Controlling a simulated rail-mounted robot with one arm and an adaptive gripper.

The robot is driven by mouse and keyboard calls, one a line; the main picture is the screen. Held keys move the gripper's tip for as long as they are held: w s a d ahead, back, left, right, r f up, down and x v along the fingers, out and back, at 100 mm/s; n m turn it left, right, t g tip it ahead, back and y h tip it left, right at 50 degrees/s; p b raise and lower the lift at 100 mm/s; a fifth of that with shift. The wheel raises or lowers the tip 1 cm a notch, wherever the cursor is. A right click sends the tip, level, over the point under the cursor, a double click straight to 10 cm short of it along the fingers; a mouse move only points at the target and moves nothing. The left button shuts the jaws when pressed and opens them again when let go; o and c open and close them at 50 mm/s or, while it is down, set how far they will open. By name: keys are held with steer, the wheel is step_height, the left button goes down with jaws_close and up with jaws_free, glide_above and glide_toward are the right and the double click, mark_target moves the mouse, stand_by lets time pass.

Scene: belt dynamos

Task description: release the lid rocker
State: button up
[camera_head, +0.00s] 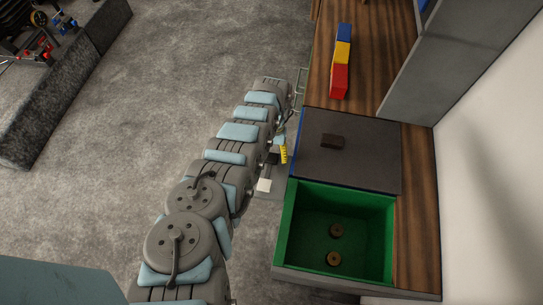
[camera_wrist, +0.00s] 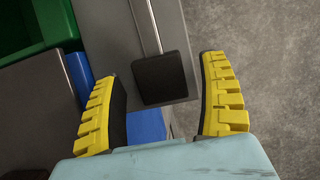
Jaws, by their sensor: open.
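A dark square pad (camera_wrist: 160,80) at the end of a thin light rod shows in the wrist view, over a grey surface. It looks like the lid rocker, though no label confirms this. My gripper (camera_wrist: 160,66) is open, with its yellow fingers on the left and right of the pad in the picture. I see no clear contact with it. In the head view my gripper (camera_head: 284,153) is at the bench's left side, beside the dark grey panel (camera_head: 365,165), which may be the lid. My arm hides much of that area.
An open green bin (camera_head: 391,235) holds two round brownish pieces (camera_head: 334,259). A dark block (camera_head: 332,141) lies on the grey panel. Red, yellow and blue blocks (camera_head: 340,80) stand on the wooden bench (camera_head: 375,60). A grey wall stands at right; open carpet lies left.

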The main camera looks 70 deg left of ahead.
steer(key=c, duration=1.3)
steer(key=shift+r+p, duration=0.2)
steer(key=shift+p, duration=0.55)
